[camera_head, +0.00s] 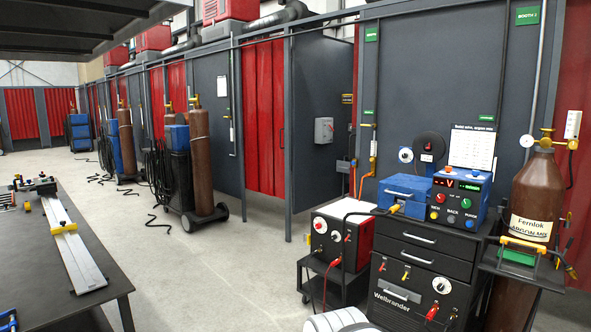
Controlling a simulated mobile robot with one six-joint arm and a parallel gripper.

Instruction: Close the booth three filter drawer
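A green sign (527,16) at the upper right appears to read booth 3. Below it stands a black cabinet (425,270) marked Welbrander, with several silver handles on its front. A blue box (405,192) with a silver handle sits on top, beside a blue control unit (460,197) with a red display and coloured buttons. No drawer is clearly labelled as the filter drawer, and I cannot tell which front it is or how far any stands out.
A brown gas cylinder (538,195) stands right of the cabinet. A red and black welder (342,235) on a low cart stands to its left, with cables hanging. A dark workbench (45,255) fills the left foreground. Grey floor (240,265) is open between bench and cart.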

